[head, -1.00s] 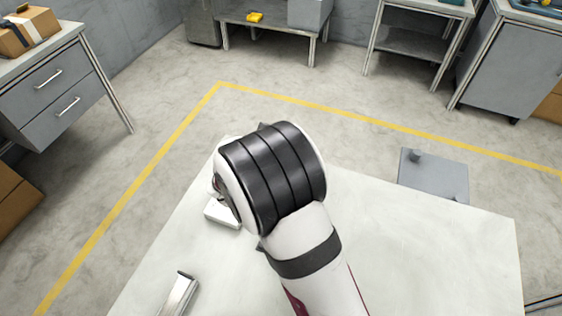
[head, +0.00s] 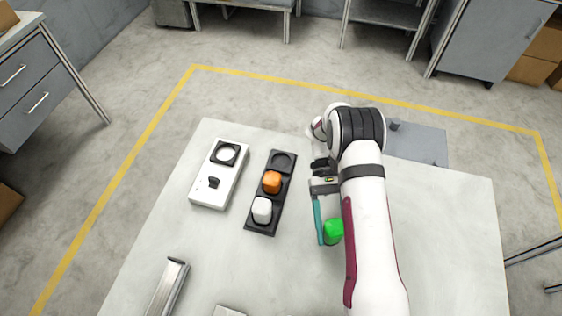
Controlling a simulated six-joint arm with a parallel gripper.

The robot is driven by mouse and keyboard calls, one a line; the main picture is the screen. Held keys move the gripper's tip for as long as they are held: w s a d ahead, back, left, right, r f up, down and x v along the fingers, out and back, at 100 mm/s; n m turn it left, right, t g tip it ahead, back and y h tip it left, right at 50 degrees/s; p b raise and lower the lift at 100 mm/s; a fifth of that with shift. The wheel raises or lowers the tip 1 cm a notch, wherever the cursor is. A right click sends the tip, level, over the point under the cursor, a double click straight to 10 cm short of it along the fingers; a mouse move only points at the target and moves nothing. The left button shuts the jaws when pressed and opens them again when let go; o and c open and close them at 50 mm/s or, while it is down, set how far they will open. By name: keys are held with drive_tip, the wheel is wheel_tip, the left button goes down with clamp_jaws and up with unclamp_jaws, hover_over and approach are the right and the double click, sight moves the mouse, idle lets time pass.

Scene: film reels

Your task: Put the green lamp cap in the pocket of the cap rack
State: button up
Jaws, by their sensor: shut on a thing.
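The green lamp cap (head: 334,231) is in my gripper (head: 328,237), right of the rack. One teal finger shows along the cap's left side; the other is hidden behind my arm. I cannot tell how high the cap is above the table. The black cap rack (head: 250,228) has three pockets in a row. The far pocket (head: 283,161) is empty, an orange cap (head: 272,182) sits in the middle one and a white cap (head: 262,210) in the near one.
A white box (head: 204,192) with a round lamp in a black square frame and a black knob stands left of the rack. A metal bracket (head: 168,288) lies at the front left. A grey plate (head: 420,144) is at the far right. The right tabletop is clear.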

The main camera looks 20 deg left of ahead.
drive_tip(key=a+m+y, duration=0.1)
drive_tip(key=m+y, duration=0.1)
drive_tip(key=a+m+y, duration=0.1)
drive_tip(key=m+y, duration=0.1)
drive_tip(key=y, duration=0.1)
drive_tip(key=a+m+y, duration=0.2)
drive_tip(key=m+y, duration=0.1)
drive_tip(key=shift+s+r+g, duration=0.1)
drive_tip(key=shift+r+g, duration=0.2)
drive_tip(key=w+a+r+m+t+y, duration=0.1)
drive_tip(key=w+r+m+t+y, duration=0.35)
drive_tip(key=w+m+t, duration=0.4)
drive_tip(key=w+a+r+m+t+y, duration=0.1)
drive_tip(key=w+r+m+t+y, duration=0.2)
drive_tip(key=w+m+t+y, duration=0.5)
drive_tip(key=h, duration=0.3)
hover_over(281, 163)
drive_tip(key=shift+m+g+y, duration=0.25)
drive_tip(key=shift+m+g, duration=0.1)
drive_tip(key=shift+m, duration=0.1)
wheel_tip(281, 163, down, 6)
drive_tip(key=shift+d+f, duration=0.15)
drive_tip(key=shift+f, duration=0.1)
drive_tip(key=f, duration=0.4)
drive_tip(key=shift+a, duration=0.2)
clamp_jaws()
drive_tip(key=shift+f, duration=0.15)
drive_tip(key=o, duration=1.4)
unclamp_jaws()
